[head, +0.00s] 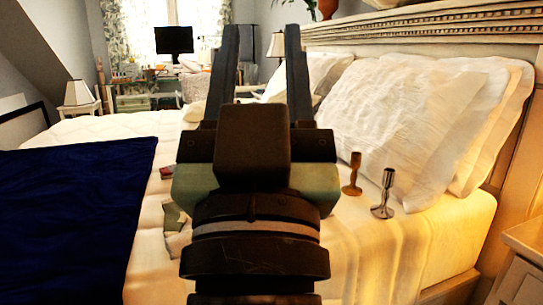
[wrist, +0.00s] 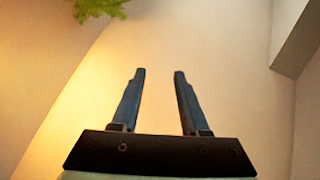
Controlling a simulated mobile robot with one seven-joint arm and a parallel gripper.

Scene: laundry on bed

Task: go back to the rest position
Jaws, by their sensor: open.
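My gripper (head: 259,75) is raised in the middle of the head view, its two dark fingers pointing up and apart. In the wrist view my gripper (wrist: 158,75) is open with nothing between its fingers. My arm and gripper hide the middle of the bed in the head view.
A bed (head: 440,235) with white pillows (head: 375,115) fills the scene. A brown candlestick (head: 353,175) and a silver candlestick (head: 384,195) stand on it at right. A dark blue blanket (head: 75,215) lies at left. A nightstand (head: 525,250) is at lower right.

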